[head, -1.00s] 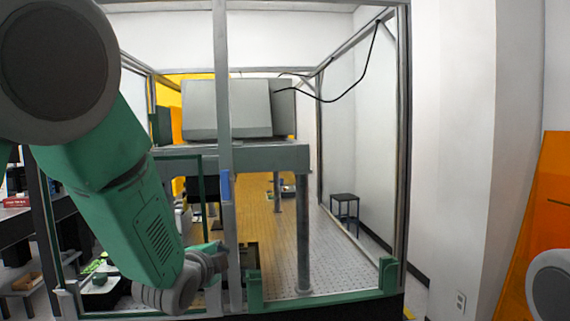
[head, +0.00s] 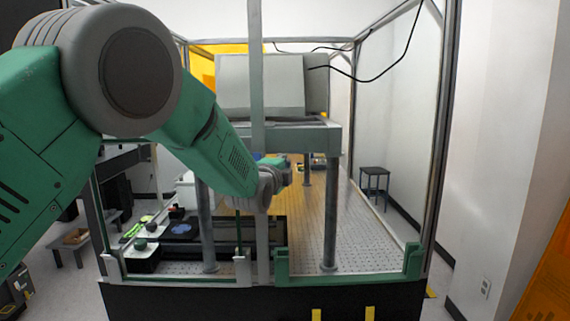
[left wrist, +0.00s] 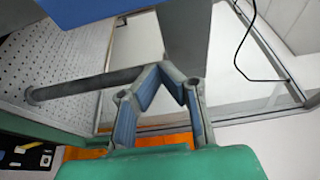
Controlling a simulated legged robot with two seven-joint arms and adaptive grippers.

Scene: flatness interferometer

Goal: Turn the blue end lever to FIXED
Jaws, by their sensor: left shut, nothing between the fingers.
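A small blue part (head: 259,156), which looks like the blue end lever, shows beside the upright post of the frame in the head view, mostly hidden by my left arm. A large blue surface (left wrist: 95,22) fills the top left of the left wrist view, close to the camera; I cannot tell if it is the same part. No FIXED marking can be read. My left gripper (head: 284,173) is near the post, small and partly hidden in the head view. In the left wrist view its fingers (left wrist: 163,69) meet at the tips, with nothing between them. My right gripper is not seen.
The metal frame's post (head: 256,80) stands in front of a grey box (head: 262,85) on a raised platform (head: 290,136). A perforated table (head: 345,235) lies beneath. A black cable (head: 385,75) hangs at upper right. A dark stool (head: 374,182) stands behind.

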